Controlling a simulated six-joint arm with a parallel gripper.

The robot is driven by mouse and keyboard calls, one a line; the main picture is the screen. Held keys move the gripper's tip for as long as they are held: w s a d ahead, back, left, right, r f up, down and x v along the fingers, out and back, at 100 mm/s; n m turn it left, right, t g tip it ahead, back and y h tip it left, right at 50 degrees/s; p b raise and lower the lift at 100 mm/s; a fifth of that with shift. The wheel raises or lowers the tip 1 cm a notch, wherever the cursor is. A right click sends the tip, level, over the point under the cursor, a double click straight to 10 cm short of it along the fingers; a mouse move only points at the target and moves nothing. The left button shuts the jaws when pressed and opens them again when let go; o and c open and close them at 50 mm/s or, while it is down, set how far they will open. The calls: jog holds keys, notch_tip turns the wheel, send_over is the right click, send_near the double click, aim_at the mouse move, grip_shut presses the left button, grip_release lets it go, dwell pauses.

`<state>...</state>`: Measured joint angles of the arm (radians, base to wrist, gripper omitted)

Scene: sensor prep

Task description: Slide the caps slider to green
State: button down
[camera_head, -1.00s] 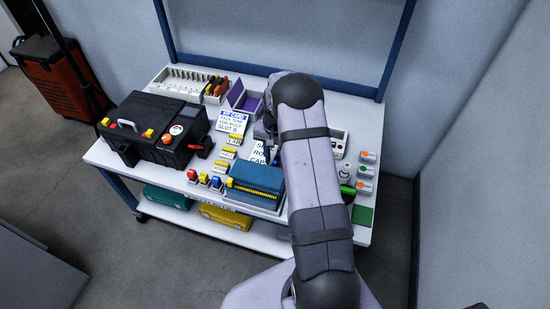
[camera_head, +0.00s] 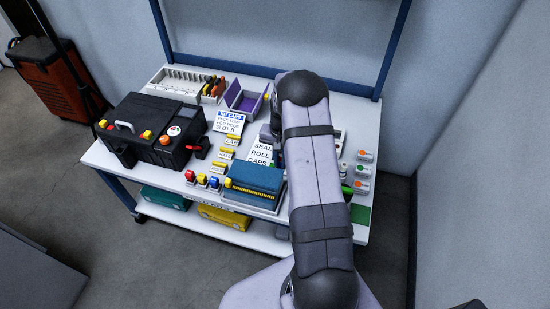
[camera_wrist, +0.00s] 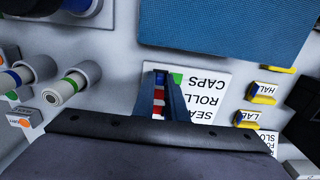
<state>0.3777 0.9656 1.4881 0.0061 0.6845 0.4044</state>
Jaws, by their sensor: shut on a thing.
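The white card (camera_head: 262,146) reads SEAL ROLL CAPS and lies flat on the bench. It shows upside down in the wrist view (camera_wrist: 213,72). A green patch (camera_wrist: 177,79) sits at the CAPS row, right beside my gripper's tips. My gripper (camera_wrist: 160,80) is at the end of that row, shut on the caps slider, which is mostly hidden by the fingers. Red and white bands show between the fingers; I cannot tell whether they belong to the slider. In the head view my arm hides the fingertips.
A blue box (camera_head: 255,180) stands close in front of the card. Yellow-topped labelled blocks (camera_wrist: 262,93) lie beside the card. White rolls with coloured bands (camera_wrist: 75,82) lie on its other side. A black case (camera_head: 150,130) fills the bench's left.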

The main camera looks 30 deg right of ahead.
jog(key=shift+s+d, duration=0.15)
jog(key=c, duration=1.8)
grip_release()
jog(key=shift+o, duration=0.2)
jog(key=shift+r, duration=3.7)
